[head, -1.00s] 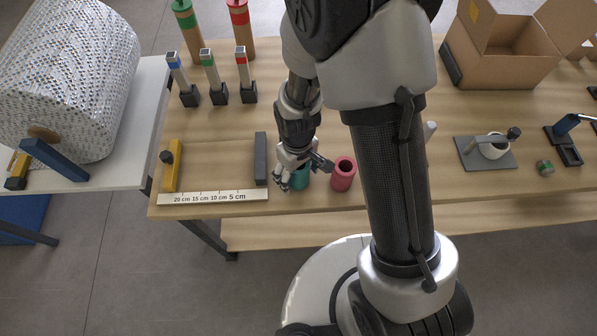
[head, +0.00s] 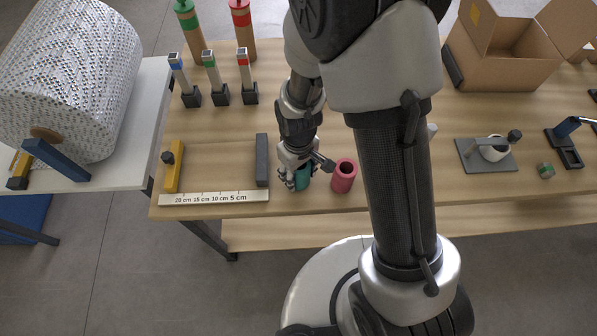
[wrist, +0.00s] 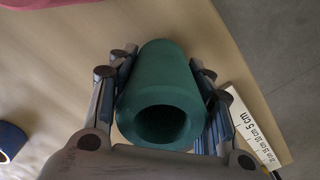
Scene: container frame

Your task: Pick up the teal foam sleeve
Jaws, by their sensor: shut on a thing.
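The teal foam sleeve (head: 302,177) is a short hollow tube near the front edge of the wooden table. It fills the middle of the wrist view (wrist: 163,92), with its open end facing the camera. My gripper (head: 296,180) is shut on it, with a finger against each side. In the wrist view my gripper (wrist: 165,75) has its fingers along both sides of the sleeve. I cannot tell whether the sleeve still touches the table.
A pink sleeve (head: 343,176) stands close to the right of my gripper. A dark grey block (head: 262,160) and a white ruler strip (head: 213,198) lie to the left. The table's front edge is close. An open cardboard box (head: 500,60) stands at the back right.

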